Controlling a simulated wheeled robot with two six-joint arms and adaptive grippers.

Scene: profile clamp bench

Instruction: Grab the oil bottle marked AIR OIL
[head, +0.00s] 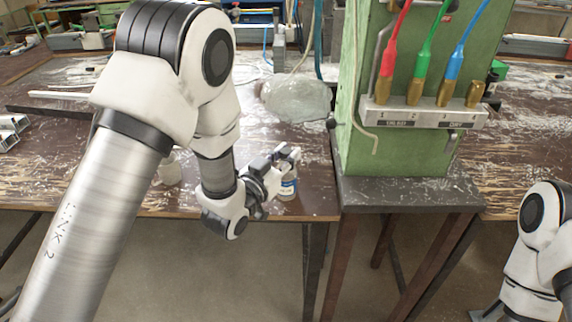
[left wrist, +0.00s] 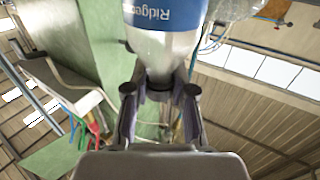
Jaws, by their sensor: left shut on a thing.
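A small bottle with a blue-and-white label (head: 289,186) is at the front edge of the brown bench. My left gripper (head: 283,160) is shut on its narrow upper part. In the left wrist view the bottle (left wrist: 163,42) sits between the two fingers (left wrist: 160,92), and its blue label begins "Ridge"; the rest is cut off. I cannot read AIR OIL on it. I cannot tell whether its base touches the bench. A second pale bottle (head: 168,168) stands to the left, partly hidden by my left arm. My right gripper is out of view.
A green post (head: 400,150) with red, green and blue hoses in a numbered rack (head: 425,115) stands right of the held bottle. A clear plastic-like bundle (head: 296,98) lies behind it. The worn brown bench (head: 80,185) has bare room at left.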

